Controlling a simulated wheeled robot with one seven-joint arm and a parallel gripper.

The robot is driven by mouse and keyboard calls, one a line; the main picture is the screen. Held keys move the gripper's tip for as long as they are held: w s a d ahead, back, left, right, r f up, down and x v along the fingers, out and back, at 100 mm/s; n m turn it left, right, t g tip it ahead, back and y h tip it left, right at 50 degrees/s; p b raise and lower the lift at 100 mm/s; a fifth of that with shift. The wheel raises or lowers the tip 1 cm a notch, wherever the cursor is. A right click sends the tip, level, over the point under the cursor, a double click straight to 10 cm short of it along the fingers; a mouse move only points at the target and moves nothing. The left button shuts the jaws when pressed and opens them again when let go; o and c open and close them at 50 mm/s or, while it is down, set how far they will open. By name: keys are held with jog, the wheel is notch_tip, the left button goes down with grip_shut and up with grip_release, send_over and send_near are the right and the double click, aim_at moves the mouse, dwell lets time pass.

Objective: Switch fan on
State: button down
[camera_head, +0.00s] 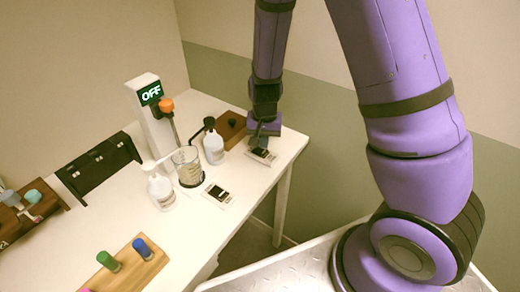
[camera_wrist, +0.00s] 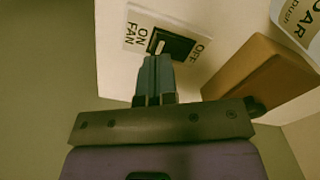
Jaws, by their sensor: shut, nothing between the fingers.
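The fan switch is a white plate (camera_wrist: 190,28) lettered "ON FAN" at one end and "OFF" at the other, with a dark slot (camera_wrist: 178,45) between them. It also lies near the right end of the table in the head view (camera_head: 263,157). My gripper (camera_wrist: 156,62) is shut and empty, pointing down over the plate. Its tips overlap the dark slot's ON side in the wrist view; whether they touch is unclear. In the head view my gripper (camera_head: 258,142) is just behind the plate.
A tower (camera_head: 150,112) shows "OFF" on its screen. A wooden block (camera_head: 229,127) and a pump bottle (camera_head: 213,146) stand left of my gripper. A beaker (camera_head: 187,166), another bottle (camera_head: 161,190) and a second plate (camera_head: 228,200) are further left. The table's right edge is close.

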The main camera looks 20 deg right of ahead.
aim_at(264, 152)
jog(key=shift+f, duration=1.3)
dwell(0.8)
jog(key=shift+r, duration=3.55)
